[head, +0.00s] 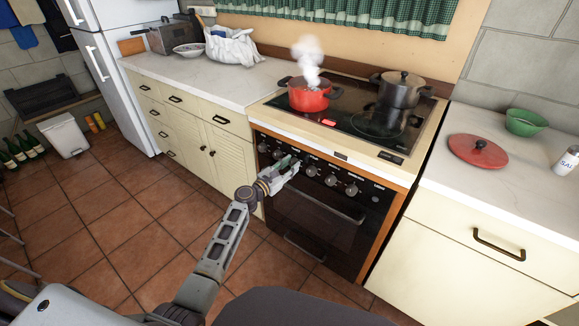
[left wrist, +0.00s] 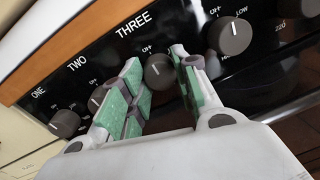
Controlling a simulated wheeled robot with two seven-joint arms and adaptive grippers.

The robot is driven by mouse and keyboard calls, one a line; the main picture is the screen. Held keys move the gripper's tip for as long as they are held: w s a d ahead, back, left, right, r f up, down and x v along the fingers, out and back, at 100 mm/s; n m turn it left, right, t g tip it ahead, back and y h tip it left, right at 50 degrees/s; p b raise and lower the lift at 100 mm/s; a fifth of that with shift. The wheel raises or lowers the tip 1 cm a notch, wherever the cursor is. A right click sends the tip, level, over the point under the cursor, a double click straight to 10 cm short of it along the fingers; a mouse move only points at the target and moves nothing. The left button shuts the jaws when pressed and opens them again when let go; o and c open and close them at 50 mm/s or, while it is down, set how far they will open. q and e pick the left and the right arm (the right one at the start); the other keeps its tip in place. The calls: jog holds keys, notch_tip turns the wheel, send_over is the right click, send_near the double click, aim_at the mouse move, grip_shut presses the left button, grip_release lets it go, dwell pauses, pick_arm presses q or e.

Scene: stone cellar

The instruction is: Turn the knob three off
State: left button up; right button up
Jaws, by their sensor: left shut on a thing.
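Knob three (left wrist: 158,70) is a round grey knob below the word THREE on the black oven panel (left wrist: 110,50) in the left wrist view. My left gripper (left wrist: 156,78) has its green-padded fingers on either side of this knob and is shut on it. In the head view my left gripper (head: 280,174) is at the oven front and hides knob three. I cannot clearly read which way the knob's pointer faces. My right gripper is not in view.
Neighbouring knobs (left wrist: 97,98) (left wrist: 234,38) sit close on both sides. On the hob (head: 345,135) a red pot (head: 308,100) steams and a dark lidded pot (head: 398,92) stands behind. A red lid (head: 478,153) and green bowl (head: 524,123) are on the right counter.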

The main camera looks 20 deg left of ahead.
pick_arm(q)
jog(key=shift+a+f, duration=0.1)
jog(key=o, duration=1)
jog(key=shift+v, duration=6.05)
jog(key=shift+m, duration=0.4)
